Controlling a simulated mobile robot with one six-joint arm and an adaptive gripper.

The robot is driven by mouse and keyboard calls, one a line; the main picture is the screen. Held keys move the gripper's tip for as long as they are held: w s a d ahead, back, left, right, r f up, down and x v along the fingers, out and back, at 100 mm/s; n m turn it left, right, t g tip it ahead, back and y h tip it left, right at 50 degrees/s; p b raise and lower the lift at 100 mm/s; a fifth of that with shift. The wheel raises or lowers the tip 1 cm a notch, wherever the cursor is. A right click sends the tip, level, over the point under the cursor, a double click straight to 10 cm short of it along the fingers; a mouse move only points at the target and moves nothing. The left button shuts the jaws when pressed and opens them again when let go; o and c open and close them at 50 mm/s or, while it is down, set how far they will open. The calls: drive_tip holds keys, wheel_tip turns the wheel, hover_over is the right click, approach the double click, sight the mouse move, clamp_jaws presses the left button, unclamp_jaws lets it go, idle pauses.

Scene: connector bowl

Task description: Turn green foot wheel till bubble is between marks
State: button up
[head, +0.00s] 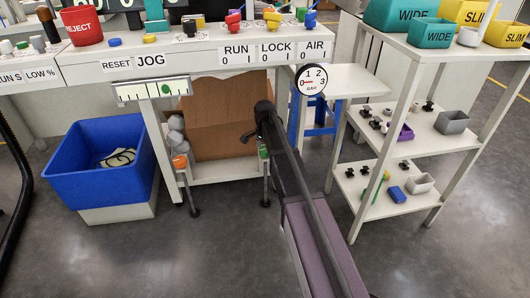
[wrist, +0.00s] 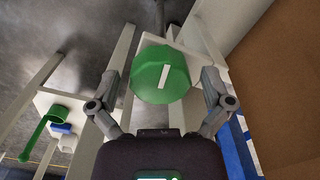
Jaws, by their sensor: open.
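The green foot wheel (wrist: 152,82) has a white bar on its face, tilted slightly from vertical in the wrist view. In the head view the wheel (head: 263,153) shows small and partly hidden at the front right leg of the low stand. My gripper (wrist: 160,73) is open, one finger on each side of the wheel; I cannot tell whether they touch it. In the head view my gripper (head: 254,140) is at the wheel, mostly hidden by my arm. The level vial (head: 130,94) hangs under the bench edge. Its green bubble (head: 166,89) sits right of the vial's middle.
An orange foot wheel (head: 180,162) is on the stand's left leg. A cardboard box (head: 220,110) stands behind. A blue bin (head: 85,180) is at left. A white shelf (head: 440,145) with small parts stands at right. A pressure gauge (head: 311,80) hangs above my gripper.

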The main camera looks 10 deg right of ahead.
drive_tip(key=c, duration=1.1)
drive_tip(key=shift+o, duration=0.2)
drive_tip(key=shift+n, duration=0.5)
drive_tip(key=n, duration=0.6)
drive_tip(key=shift+s+d, duration=0.1)
drive_tip(key=n, duration=0.3)
drive_tip(key=shift+n, duration=0.3)
drive_tip(key=n, duration=0.4)
drive_tip(key=shift+d, duration=0.15)
